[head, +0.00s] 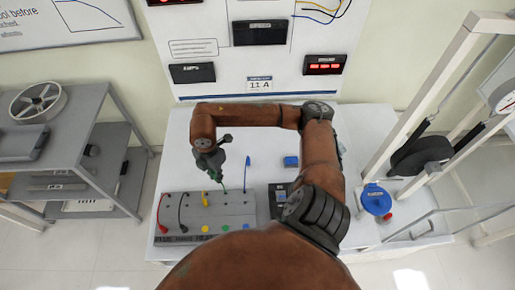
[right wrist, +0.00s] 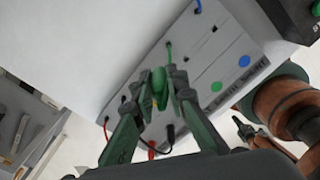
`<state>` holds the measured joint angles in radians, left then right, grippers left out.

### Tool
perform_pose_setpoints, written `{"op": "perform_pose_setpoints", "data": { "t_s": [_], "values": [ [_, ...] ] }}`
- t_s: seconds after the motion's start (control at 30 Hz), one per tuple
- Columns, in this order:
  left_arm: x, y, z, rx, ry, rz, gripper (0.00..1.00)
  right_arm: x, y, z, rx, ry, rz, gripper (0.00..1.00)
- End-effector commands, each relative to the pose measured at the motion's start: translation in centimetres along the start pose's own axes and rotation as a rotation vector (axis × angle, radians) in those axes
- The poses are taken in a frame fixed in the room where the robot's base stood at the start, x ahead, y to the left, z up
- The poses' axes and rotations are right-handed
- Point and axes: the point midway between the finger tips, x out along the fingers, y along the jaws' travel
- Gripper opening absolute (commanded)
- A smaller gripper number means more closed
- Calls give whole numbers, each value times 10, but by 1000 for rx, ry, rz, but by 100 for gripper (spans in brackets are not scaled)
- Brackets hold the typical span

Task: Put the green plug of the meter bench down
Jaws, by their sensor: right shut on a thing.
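My right gripper (head: 218,172) is shut on the green plug (right wrist: 160,85), holding it above the meter bench's grey lead board (head: 235,208). In the right wrist view the plug sits between the green fingers (right wrist: 158,92). A thin green lead (right wrist: 169,50) shows beyond the fingers, above the board. Yellow, green and blue dots mark the board's front; the green dot (head: 226,228) is uncovered. What looks like my left gripper (right wrist: 245,128) shows small at the right of the wrist view; its jaws are unclear. It is not visible in the head view.
The white table (head: 175,145) is clear behind the board's left part.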

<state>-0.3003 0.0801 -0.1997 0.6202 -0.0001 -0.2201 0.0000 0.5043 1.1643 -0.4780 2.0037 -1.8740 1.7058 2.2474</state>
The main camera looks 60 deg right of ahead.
Motion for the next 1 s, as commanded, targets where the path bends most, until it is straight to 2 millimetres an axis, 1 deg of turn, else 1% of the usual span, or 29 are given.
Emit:
{"op": "perform_pose_setpoints", "data": {
  "t_s": [0.1, 0.23, 0.37, 0.67, 0.7, 0.8, 0.9, 1.0],
  "values": [
    [1, 0, 0, 0, 0, 0, 0, 3, -1, 3, 110, -2, -1, 0],
    [1, 0, 0, 0, 0, 0, 0, 5, 0, 7, 169, -3, -1, 0],
    [1, 0, 0, 0, 0, 0, 0, 14, 12, 24, 183, -4, -2, 0],
    [0, 0, 0, 1, 1, 0, 0, 45, 54, 80, 181, -3, -3, 0],
    [1, 0, 0, 1, 0, 0, 0, 54, 57, 84, 179, 0, -4, 0],
    [2, 0, 0, 1, 0, 0, 0, 73, 66, 96, 178, -1, -4, 0],
    [3, 0, 0, 1, 0, 0, 0, 86, 73, 105, 176, -2, -3, 0],
    [4, 0, 0, 1, -1, 0, 0, 94, 77, 111, 175, -2, -1, 0]
  ]
}}
